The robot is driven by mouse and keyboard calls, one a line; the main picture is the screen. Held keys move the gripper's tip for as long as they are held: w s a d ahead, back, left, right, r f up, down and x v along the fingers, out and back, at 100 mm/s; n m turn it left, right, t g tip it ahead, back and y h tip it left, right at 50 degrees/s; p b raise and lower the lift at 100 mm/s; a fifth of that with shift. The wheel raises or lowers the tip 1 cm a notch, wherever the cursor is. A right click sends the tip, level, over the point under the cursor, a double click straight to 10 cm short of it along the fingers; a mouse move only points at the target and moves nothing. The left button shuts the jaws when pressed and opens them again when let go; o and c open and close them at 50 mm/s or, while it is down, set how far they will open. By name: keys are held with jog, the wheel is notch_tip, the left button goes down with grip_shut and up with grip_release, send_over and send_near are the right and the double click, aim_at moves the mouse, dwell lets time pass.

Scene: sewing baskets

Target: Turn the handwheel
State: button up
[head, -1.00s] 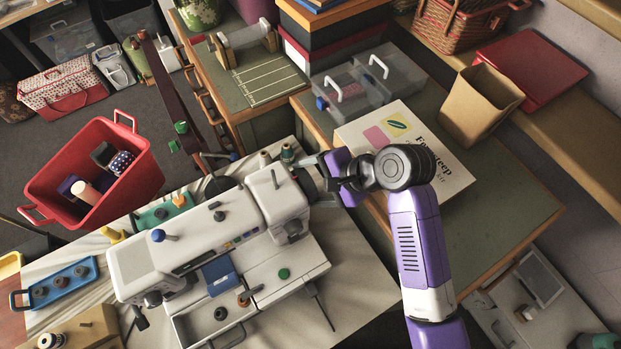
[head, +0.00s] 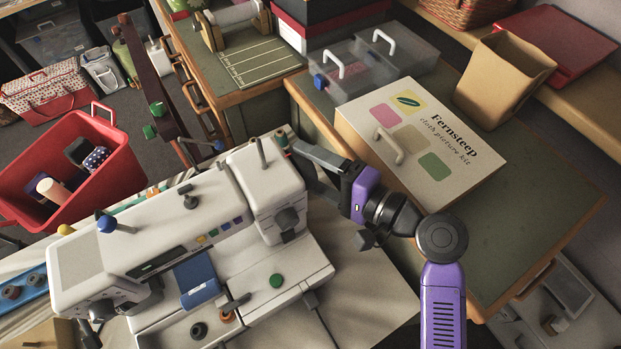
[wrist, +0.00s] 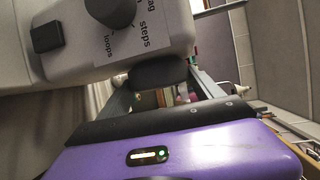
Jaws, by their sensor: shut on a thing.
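A white sewing machine (head: 190,235) stands on the pale table, with its right end toward my arm. The dark handwheel (wrist: 158,74) is on that end and shows in the wrist view between my two fingers, beside the machine's grey dial (wrist: 110,12). My gripper (head: 313,166) reaches in from the right and is shut on the handwheel. In the head view the fingers and the machine's end hide most of the wheel. The wrist is rolled, with one finger above the other in the head view.
A white Fernsteep kit box (head: 420,145) with a handle lies on the green-topped cabinet close behind my wrist. A red basket (head: 120,165) stands left of the machine. Spool pins (head: 262,152) rise from the machine's top. A clear handled box (head: 375,65) stands farther back.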

jog(key=shift+f+n+t+y+b, duration=0.45)
jog(key=shift+y+b, duration=0.35)
jog(key=shift+b, duration=1.9)
jog(key=shift+a+r+t+y+b, duration=0.15)
jog(key=shift+t+y+b, duration=0.15)
jog(key=shift+b, duration=0.4)
jog(key=shift+s, duration=0.1)
jog(key=o, duration=1.4)
jog(key=shift+r, duration=0.1)
